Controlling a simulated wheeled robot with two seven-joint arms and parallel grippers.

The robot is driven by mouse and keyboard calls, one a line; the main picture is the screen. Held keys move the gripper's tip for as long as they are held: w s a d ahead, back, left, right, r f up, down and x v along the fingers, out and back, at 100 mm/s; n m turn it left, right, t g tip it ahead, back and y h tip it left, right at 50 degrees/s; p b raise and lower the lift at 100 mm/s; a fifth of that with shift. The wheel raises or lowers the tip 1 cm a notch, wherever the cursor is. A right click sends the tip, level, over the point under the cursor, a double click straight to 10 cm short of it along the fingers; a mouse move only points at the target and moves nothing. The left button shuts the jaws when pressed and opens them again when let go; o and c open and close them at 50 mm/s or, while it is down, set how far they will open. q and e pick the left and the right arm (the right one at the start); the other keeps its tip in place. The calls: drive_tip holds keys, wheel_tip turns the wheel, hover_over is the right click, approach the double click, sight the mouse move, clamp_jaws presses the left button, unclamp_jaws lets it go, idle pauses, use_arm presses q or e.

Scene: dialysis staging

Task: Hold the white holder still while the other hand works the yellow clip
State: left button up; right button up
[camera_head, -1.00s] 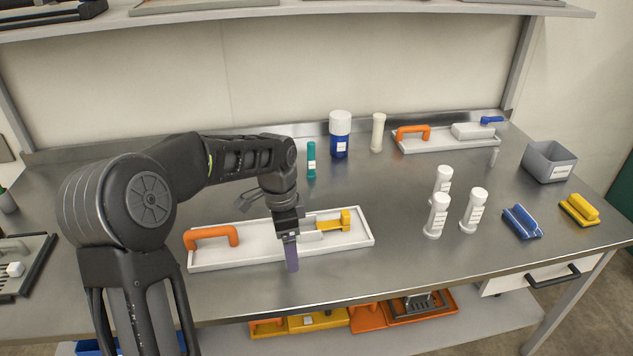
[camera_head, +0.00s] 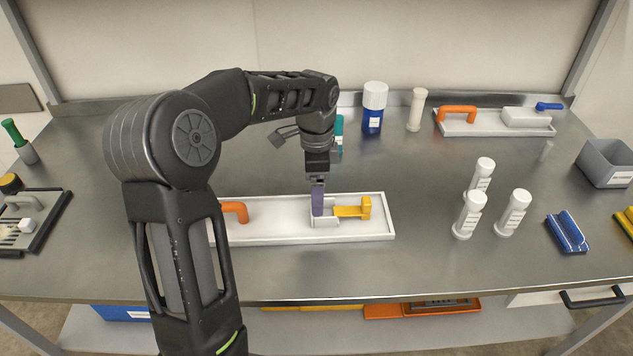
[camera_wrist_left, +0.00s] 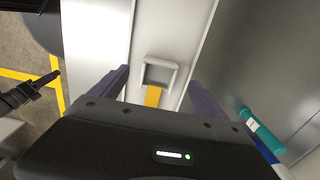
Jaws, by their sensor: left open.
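The white holder (camera_head: 326,221) sits on a long white tray (camera_head: 270,236) near the table's front. The yellow clip (camera_head: 352,211) extends from the holder's right side. My left gripper (camera_head: 318,207) points down at the holder, its fingers overlapping it in the head view. In the left wrist view the open fingers (camera_wrist_left: 159,80) are on either side of the holder (camera_wrist_left: 146,73), with the clip (camera_wrist_left: 153,97) below it in the picture. I cannot tell whether either finger touches the holder. A dark part at that view's left edge looks like my right gripper (camera_wrist_left: 38,88); its jaws are unclear.
The tray has an orange handle (camera_head: 236,210) at its left. Several white bottles (camera_head: 467,216) stand to the right, with a blue rack (camera_head: 567,232) beyond. A second tray (camera_head: 480,128) lies at the back right. Bare table lies in front of the near tray.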

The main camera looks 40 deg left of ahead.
use_arm(q)
wheel_tip(320, 180, down, 6)
drive_tip(key=shift+f, duration=0.1)
idle(0.4)
drive_tip(key=c, duration=1.8)
drive_tip(key=o, duration=1.8)
wheel_tip(320, 180, up, 12)
drive_tip(key=shift+c, duration=0.2)
